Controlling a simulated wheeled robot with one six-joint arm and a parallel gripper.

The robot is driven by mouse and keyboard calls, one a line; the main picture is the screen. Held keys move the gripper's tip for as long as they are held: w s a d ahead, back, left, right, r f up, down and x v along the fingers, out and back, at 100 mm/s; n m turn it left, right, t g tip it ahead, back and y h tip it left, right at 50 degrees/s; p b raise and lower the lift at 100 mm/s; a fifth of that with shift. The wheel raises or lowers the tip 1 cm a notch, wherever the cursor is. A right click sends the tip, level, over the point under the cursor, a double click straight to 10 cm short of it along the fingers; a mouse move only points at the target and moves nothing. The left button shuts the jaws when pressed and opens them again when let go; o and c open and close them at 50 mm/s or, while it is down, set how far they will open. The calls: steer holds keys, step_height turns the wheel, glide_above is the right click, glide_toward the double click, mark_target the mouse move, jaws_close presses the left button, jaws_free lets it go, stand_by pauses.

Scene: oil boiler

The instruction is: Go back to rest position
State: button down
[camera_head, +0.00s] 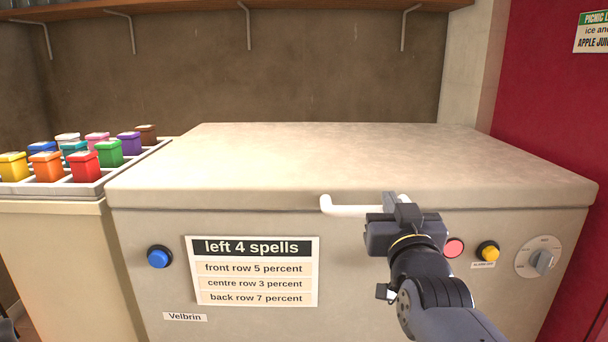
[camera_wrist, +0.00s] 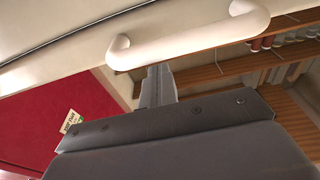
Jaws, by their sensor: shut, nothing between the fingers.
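My gripper (camera_head: 391,200) is in front of the boiler, at the right part of its white bar handle (camera_head: 345,208). It is shut with nothing in it. My arm reaches in from the lower right of the head view. In the wrist view, the closed fingers (camera_wrist: 157,82) point up toward the left part of the white handle (camera_wrist: 190,40). I cannot tell whether they touch it. In the head view, my gripper hides part of the handle and of the front panel.
The boiler's lid (camera_head: 330,155) is down. Its front carries a blue button (camera_head: 159,257), a red button (camera_head: 453,248), a yellow button (camera_head: 489,252), a dial (camera_head: 541,259) and a sign (camera_head: 252,271). Several coloured containers stand in a tray (camera_head: 75,191) at left. A red wall (camera_head: 560,100) bounds the right.

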step_height(320, 180, up, 10)
steer(key=w+p, duration=0.1)
steer(key=p, duration=0.1)
steer(key=shift+a+g, duration=0.3)
steer(key=shift+a, duration=0.05)
steer(key=shift+w+f, duration=0.1)
steer(key=shift+f, duration=0.05)
